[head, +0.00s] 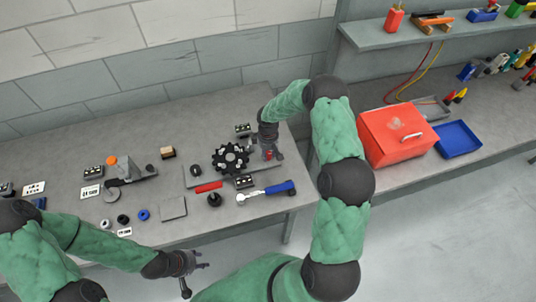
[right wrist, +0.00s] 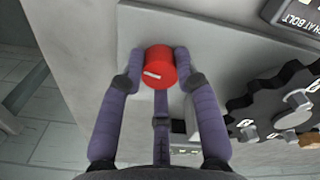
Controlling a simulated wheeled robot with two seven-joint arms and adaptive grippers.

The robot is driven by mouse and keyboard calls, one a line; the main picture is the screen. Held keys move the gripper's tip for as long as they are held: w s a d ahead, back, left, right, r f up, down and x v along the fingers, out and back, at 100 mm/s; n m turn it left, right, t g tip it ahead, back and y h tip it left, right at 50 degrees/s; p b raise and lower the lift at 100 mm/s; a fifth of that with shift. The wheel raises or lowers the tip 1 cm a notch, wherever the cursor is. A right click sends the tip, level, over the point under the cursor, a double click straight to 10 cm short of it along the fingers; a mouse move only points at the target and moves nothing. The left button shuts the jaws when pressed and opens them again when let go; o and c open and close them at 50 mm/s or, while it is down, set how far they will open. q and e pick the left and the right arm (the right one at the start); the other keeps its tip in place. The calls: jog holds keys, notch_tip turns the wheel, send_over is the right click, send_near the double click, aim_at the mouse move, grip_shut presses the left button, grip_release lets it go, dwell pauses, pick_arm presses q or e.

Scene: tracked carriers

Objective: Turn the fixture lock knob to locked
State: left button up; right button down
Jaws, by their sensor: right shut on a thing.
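The red lock knob (right wrist: 160,62) shows in the right wrist view, with a short white mark on its face pointing left and slightly tilted. It sits on a light grey fixture plate (right wrist: 222,40). My right gripper (right wrist: 160,72) is shut on the knob, with fingers on its left and right sides and a third one below. In the head view a bit of the red knob (head: 268,155) shows beside my right gripper (head: 268,150). My left gripper (head: 194,276) is open and empty, low in front of the table edge. I see no readable lock labels.
A black toothed wheel (head: 230,158) is mounted on the fixture left of my right gripper. A blue-handled ratchet (head: 272,191), a red-handled tool (head: 208,187) and a grey square plate (head: 173,208) lie in front. A red toolbox (head: 395,140) and blue tray (head: 457,140) stand right.

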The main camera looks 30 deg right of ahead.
aim_at(268, 153)
jog(key=shift+s+f+n, duration=0.1)
jog(key=shift+n, duration=1.1)
jog(key=c, duration=0.9)
grip_release()
jog(key=shift+r, duration=0.65)
notch_tip(268, 153, up, 11)
jog(key=shift+f, duration=0.15)
